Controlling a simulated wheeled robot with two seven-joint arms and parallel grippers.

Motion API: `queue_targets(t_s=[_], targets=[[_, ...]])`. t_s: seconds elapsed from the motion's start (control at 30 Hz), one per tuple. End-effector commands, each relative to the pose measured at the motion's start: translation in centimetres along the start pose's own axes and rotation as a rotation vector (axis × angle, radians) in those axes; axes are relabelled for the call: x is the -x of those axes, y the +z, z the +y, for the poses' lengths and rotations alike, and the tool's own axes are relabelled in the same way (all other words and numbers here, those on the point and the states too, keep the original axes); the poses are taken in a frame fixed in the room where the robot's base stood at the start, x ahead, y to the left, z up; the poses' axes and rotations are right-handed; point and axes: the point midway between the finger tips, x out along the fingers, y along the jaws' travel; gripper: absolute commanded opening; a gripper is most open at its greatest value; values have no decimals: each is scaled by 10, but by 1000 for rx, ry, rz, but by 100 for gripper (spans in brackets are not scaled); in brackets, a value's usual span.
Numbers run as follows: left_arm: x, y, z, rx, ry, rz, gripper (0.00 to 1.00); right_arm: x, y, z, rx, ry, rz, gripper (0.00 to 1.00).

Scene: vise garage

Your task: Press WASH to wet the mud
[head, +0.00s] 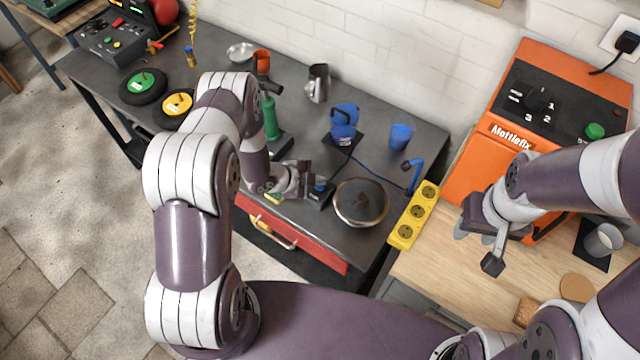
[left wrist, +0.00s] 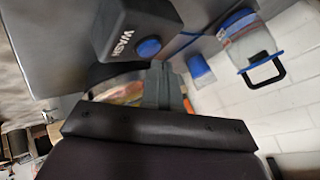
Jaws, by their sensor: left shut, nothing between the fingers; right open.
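The black WASH box (head: 319,197) stands near the front edge of the dark bench, with its blue button (head: 320,184) on top. In the left wrist view the WASH lettering and the round blue button (left wrist: 148,47) show clearly, and the button is apart from the gripper. My left gripper (head: 306,182) is shut and empty, close beside the box in the head view. A round dish (head: 360,203) with a metal rim and dark brown middle sits right of the box; I cannot tell whether this is mud. My right gripper (head: 478,250) is open and empty over the wooden worktop.
A blue jug (head: 343,122), blue cup (head: 400,137) and blue spout (head: 413,172) stand behind the dish. A green bottle (head: 270,118) is left of them. A yellow socket strip (head: 413,216) borders the wooden worktop (head: 440,270). An orange Mottlefix machine (head: 470,170) stands right.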

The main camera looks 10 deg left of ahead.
Motion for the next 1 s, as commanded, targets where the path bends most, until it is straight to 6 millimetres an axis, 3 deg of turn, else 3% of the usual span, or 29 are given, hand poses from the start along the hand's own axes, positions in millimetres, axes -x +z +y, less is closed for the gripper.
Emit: queue_targets(t_s=[0.53, 1.0], targets=[[-7, 5, 5, 0, 0, 0, 0, -10, 1, 0, 0, 0, 0, 43], [0, 0, 0, 0, 0, 0, 0, -3, 0, 0, 0, 0, 0, 43]])
